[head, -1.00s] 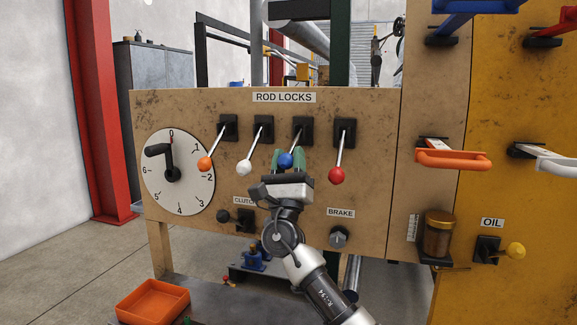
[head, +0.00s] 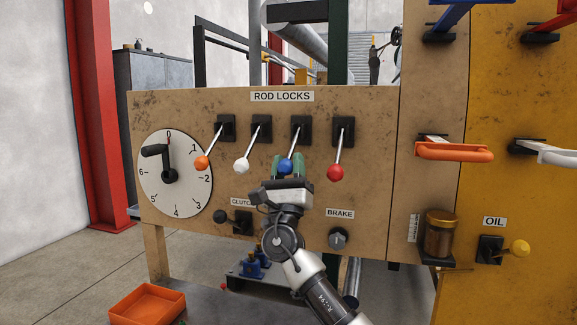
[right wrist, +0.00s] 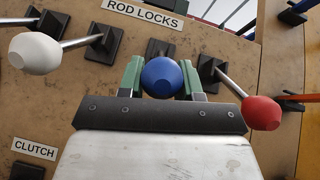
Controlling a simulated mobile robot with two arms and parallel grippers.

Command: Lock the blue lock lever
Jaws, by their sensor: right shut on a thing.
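The blue lock lever (head: 285,166) is third from the left in the row under the ROD LOCKS label. Its rod slants down and outward from a black bracket (head: 301,130). My right gripper (head: 288,160) has its green fingers shut on the blue knob, one on each side. In the right wrist view the blue knob (right wrist: 162,77) sits between the fingertips and hides most of its rod. My left gripper is not in view.
The white lever (head: 241,165) and red lever (head: 335,172) flank the blue one closely. The orange lever (head: 202,162) is farther left beside a dial (head: 152,190). Below are the clutch lever (head: 221,216) and brake knob (head: 338,238). An orange tray (head: 147,303) lies low left.

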